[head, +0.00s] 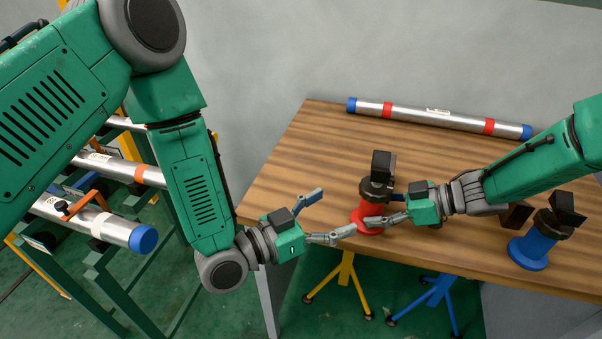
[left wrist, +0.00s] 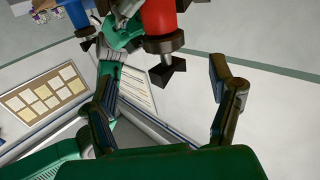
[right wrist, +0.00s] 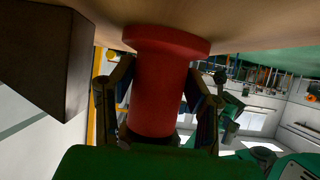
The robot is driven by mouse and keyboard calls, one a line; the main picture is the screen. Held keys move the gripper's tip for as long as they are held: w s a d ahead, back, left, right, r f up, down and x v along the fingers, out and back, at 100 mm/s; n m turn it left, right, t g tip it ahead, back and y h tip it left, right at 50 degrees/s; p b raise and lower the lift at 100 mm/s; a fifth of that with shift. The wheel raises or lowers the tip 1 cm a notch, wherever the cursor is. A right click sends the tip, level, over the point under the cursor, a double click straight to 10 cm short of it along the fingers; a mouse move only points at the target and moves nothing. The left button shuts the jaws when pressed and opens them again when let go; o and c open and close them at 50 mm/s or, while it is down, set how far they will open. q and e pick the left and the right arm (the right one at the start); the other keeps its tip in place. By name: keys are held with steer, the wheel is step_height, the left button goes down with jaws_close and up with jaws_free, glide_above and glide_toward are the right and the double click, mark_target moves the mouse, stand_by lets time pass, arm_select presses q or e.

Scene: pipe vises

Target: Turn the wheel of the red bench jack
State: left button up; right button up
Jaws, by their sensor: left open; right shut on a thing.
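The red bench jack (head: 367,222) stands upright near the front edge of the wooden table. It has a red body, a dark round wheel-like collar (head: 376,188) and a black block (head: 383,163) on top. My right gripper (head: 383,208) has its fingers closed around the red body below the collar. The right wrist view shows the red body (right wrist: 158,90) between both fingers. My left gripper (head: 330,212) is open and empty, just left of the jack. In the left wrist view the red jack (left wrist: 158,15) appears upside down, beyond and above the open fingers.
A blue jack (head: 528,251) stands at the table's right. A silver pipe (head: 440,115) with blue ends and red bands lies along the back of the wooden table (head: 300,150). A green rack at left holds several pipes (head: 100,222). Yellow and blue stands are below the table.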

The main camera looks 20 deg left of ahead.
mark_target(377, 184)
arm_select(q)
steer(key=shift+t+y, duration=0.3)
steer(key=x, duration=1.1)
steer(key=shift+w+d+r, duration=0.2)
steer(key=shift+d+r, duration=0.05)
steer(key=m+g+h, duration=0.4)
steer(key=g, duration=0.1)
steer(key=shift+a+g, duration=0.1)
steer(key=shift+g, duration=0.2)
steer(key=s+a+r+m+g+h, duration=0.1)
steer(key=a+g+h, duration=0.1)
steer(key=a, duration=0.5)
steer(key=s+a+r+g+h, duration=0.1)
steer(key=s+a+g+h, duration=0.1)
steer(key=a, duration=0.5)
steer(key=shift+s+a+m+g+h, duration=0.3)
steer(key=shift+m+g+h, duration=0.1)
steer(key=shift+g, duration=0.1)
steer(key=shift+r, duration=0.15)
